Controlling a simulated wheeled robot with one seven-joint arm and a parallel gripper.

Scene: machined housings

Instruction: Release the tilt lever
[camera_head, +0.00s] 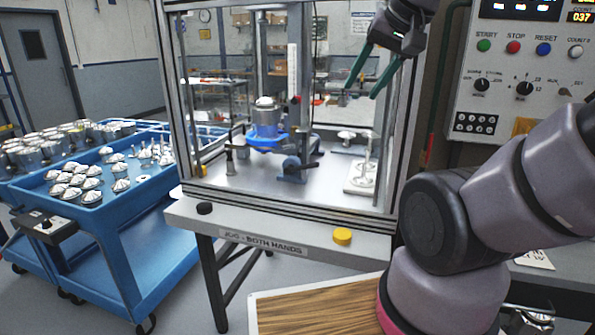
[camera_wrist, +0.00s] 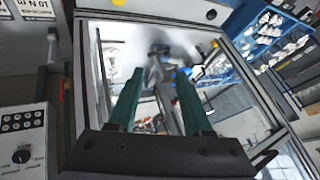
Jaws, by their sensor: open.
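A fixture stands inside the framed cell, with a blue ring (camera_head: 267,141) around a metal housing (camera_head: 265,117). A blue bracket (camera_head: 294,168) stands at its right. A slim upright piece (camera_head: 294,80) with a dark, red-marked lower end rises behind it; I cannot tell whether this is the tilt lever. No lever is clearly recognisable. My gripper (camera_head: 361,93) has two green fingers, spread apart and empty, at the cell's upper right, above and right of the fixture. In the wrist view my gripper (camera_wrist: 157,77) points into the cell; the fixture is partly hidden behind the fingers.
Cell posts (camera_head: 408,125) flank the opening. A bench front carries a black button (camera_head: 204,208) and a yellow button (camera_head: 342,236). A white plate (camera_head: 360,178) lies right of the fixture. A control panel (camera_head: 520,75) is at right, and a blue trolley (camera_head: 110,225) of parts at left.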

